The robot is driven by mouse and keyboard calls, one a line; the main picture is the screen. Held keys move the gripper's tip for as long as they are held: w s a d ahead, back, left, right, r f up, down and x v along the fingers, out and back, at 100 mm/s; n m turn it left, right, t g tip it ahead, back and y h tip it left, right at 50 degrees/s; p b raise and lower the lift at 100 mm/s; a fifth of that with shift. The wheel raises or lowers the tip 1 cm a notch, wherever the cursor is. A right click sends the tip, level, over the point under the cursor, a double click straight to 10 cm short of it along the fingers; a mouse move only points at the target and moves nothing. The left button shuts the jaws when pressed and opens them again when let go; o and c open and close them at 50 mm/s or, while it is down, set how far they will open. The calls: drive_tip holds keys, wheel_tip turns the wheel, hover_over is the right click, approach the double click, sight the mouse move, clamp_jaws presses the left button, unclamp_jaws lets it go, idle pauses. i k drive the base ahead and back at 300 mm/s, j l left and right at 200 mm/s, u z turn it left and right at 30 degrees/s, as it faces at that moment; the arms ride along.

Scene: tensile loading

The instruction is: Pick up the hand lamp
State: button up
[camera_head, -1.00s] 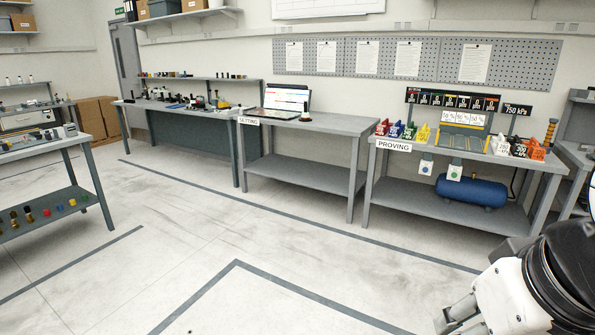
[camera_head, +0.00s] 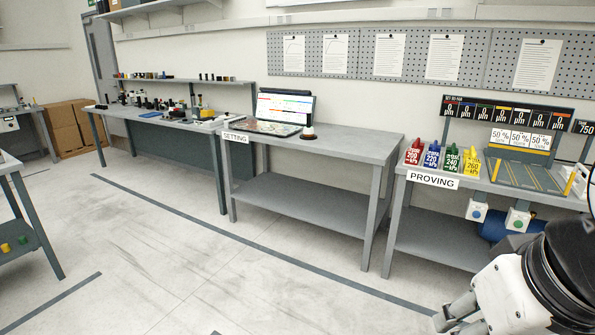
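I cannot pick out the hand lamp with certainty. A small upright item (camera_head: 308,130) with a pale body and a dark round base stands on the SETTING bench (camera_head: 355,142), right of an open laptop-like screen; I cannot tell whether it is the lamp. My gripper (camera_head: 458,315) shows at the lower right, grey fingers pointing down-left, over the floor and well away from the bench tops. It is partly cut off, and I cannot see whether its fingers are apart. Nothing is visibly held.
The PROVING bench (camera_head: 400,215) at the right carries coloured blocks (camera_head: 452,160) and a display rack. A long bench (camera_head: 150,113) with many small tools stands at the back left. Another bench edge (camera_head: 30,215) is at the left. The floor (camera_head: 200,265) between is clear.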

sight(307, 131)
drive_tip(key=i, duration=2.2)
drive_tip(key=i+z, duration=0.1)
drive_tip(key=i, duration=0.45)
drive_tip(key=i+j+z, duration=0.1)
drive_tip(key=i, duration=0.5)
drive_tip(key=i+j+z, duration=0.15)
drive_tip(key=i, duration=0.4)
